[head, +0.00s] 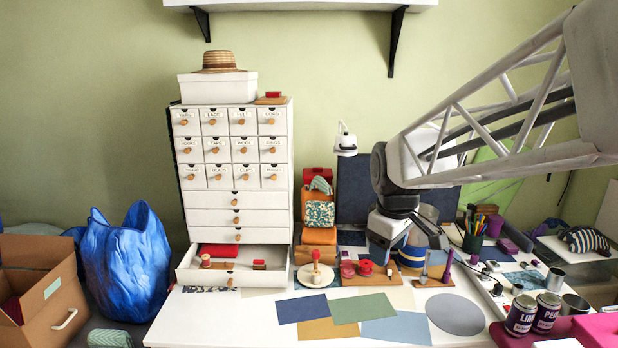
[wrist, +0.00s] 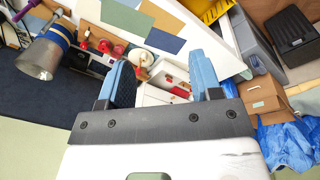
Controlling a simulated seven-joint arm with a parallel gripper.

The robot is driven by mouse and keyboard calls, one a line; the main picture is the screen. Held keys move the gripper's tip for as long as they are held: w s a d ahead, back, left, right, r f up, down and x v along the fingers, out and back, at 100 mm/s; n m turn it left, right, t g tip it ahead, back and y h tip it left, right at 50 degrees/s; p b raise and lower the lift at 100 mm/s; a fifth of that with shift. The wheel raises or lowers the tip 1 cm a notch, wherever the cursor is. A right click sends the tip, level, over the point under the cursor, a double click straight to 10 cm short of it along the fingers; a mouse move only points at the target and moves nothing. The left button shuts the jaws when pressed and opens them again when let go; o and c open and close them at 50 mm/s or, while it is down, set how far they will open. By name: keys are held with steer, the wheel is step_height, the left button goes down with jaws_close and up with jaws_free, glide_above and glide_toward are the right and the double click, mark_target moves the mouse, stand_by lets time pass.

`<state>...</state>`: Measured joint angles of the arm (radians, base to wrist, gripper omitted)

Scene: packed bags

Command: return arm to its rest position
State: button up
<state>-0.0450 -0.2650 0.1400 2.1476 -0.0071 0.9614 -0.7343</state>
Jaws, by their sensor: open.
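My gripper (wrist: 162,78) shows in the wrist view with its two blue fingers apart and nothing between them. In the head view my arm reaches in from the upper right, and my gripper (head: 386,240) hangs above the back of the white table (head: 240,325). It is to the right of the white drawer cabinet (head: 235,175). Its fingertips are hard to make out there. It overlaps the blue-and-yellow spool (head: 412,256) in the picture; I cannot tell whether they touch.
The cabinet's bottom drawer (head: 232,279) is pulled out. Red spools (head: 365,267) stand below my gripper, with flat colored sheets (head: 352,308) in front. A pen cup (head: 473,240) and cans (head: 521,315) stand to the right. A blue bag (head: 128,262) and cardboard box (head: 45,285) are left.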

steer(key=s+d+f+m, duration=0.1)
steer(key=s+m, duration=0.3)
steer(key=s, duration=0.7)
steer(key=s+d+f+m, duration=0.1)
steer(key=s+f+m, duration=0.3)
steer(key=s, duration=0.8)
steer(key=shift+s+d+m+t, duration=0.15)
steer(key=shift+d+m+t, duration=0.25)
steer(key=shift+m, duration=0.2)
